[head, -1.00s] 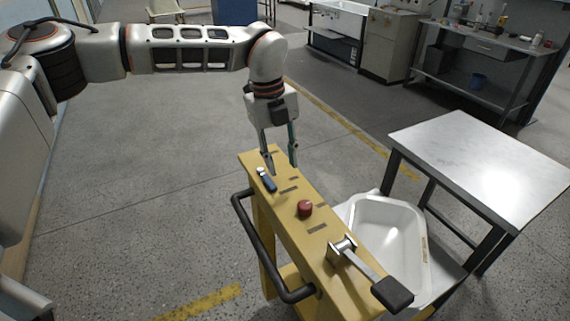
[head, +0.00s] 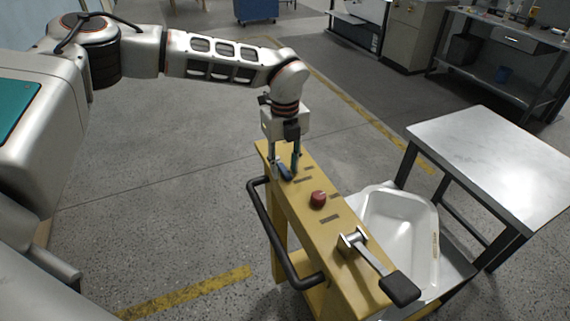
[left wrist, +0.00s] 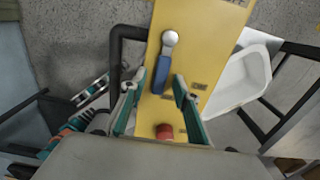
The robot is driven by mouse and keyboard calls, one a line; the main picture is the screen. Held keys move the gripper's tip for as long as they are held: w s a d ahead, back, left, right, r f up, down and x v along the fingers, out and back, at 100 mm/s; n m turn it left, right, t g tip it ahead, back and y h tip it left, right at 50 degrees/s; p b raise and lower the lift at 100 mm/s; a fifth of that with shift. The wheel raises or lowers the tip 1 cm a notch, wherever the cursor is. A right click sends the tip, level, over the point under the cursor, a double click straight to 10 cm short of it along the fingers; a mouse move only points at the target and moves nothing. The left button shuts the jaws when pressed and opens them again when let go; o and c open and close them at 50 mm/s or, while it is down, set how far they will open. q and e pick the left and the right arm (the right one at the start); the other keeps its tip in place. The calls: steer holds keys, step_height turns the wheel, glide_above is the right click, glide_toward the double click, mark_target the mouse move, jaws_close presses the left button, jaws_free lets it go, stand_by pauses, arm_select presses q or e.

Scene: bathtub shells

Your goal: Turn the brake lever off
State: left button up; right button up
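A small blue-handled lever (head: 285,173) with a silver round pivot is on top of the narrow yellow cart (head: 300,228), near its far end. In the left wrist view, the blue handle (left wrist: 162,75) points from the silver pivot toward the red knob (left wrist: 164,131). My left gripper (head: 284,165) is over this lever, pointing down, with its fingers apart. In the left wrist view, the fingers (left wrist: 158,97) stand on either side of the blue handle; contact cannot be told. A larger lever with a black end (head: 400,287) is at the near end. No label shows which is the brake.
A red knob (head: 318,199) stands between the levers. A black handrail (head: 268,232) runs along the cart's left side. A white tub shell (head: 395,225) and a metal table (head: 490,165) are to the right. Teal and grey robot parts, possibly my right gripper, show unclearly in the left wrist view.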

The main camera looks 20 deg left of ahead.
arm_select(q)
jaws_close()
